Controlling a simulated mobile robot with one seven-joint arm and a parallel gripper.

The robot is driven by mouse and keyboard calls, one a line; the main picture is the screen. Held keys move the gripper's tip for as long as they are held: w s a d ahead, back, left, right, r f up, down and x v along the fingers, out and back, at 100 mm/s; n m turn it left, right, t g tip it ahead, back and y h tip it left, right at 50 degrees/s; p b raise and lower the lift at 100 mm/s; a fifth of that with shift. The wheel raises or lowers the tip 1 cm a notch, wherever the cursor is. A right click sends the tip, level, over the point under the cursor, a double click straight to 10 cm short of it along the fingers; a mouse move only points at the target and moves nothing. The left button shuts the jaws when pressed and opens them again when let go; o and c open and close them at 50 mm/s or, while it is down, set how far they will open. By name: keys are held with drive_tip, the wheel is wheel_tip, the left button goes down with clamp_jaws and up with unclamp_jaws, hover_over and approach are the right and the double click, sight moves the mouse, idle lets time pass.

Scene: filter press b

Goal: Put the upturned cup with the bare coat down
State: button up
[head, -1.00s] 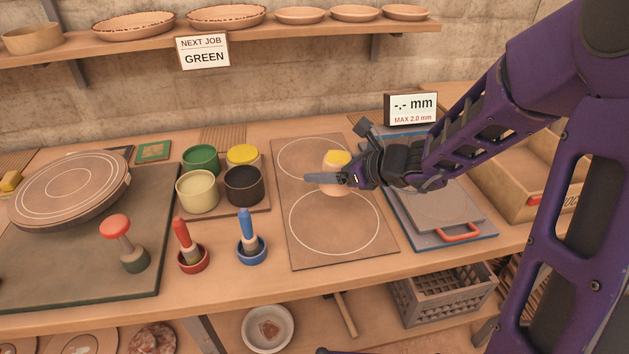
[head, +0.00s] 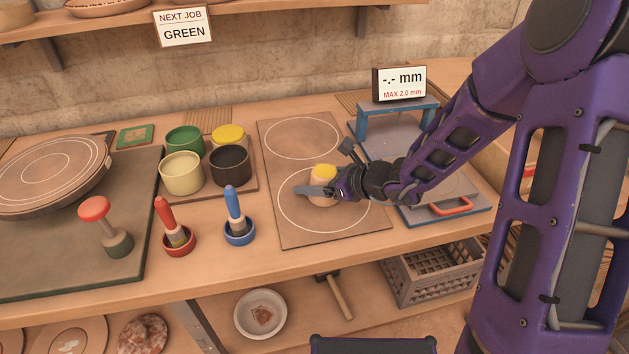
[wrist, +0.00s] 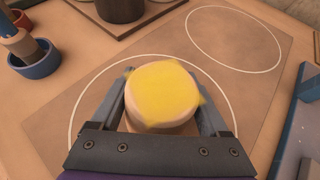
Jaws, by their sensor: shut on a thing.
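The upturned cup (head: 323,174) has a bare tan body and a yellow patch on its top. My gripper (head: 318,191) is shut on it, with one finger on each side; both fingers show in the wrist view, flanking the cup (wrist: 163,97). The cup looks upright. It is over the near white circle of the brown board (head: 290,232), inside the ring. The far circle is empty. I cannot tell whether the cup's rim touches the board, as the fingers and the cup hide its lower edge.
Left of the board stand green (head: 184,141), yellow (head: 229,136), cream (head: 182,173) and black (head: 230,168) pots. Red (head: 174,232) and blue (head: 237,220) tools stand in small bowls. A blue-framed gauge (head: 397,122) stands right, its sign (head: 399,83) reading "-.- mm".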

drive_tip(key=shift+f, duration=0.1)
drive_tip(key=o, duration=1.3)
drive_tip(key=shift+d+r, duration=0.15)
drive_tip(key=shift+r, duration=0.1)
drive_tip(key=p+v, duration=0.2)
drive_tip(key=v, duration=0.9)
drive_tip(key=shift+s+d+r+p, duration=0.1)
drive_tip(key=shift+s+p, duration=0.1)
drive_tip(key=shift+p, duration=0.15)
drive_tip(key=shift+s+d, duration=0.1)
drive_tip(key=shift+d, duration=0.05)
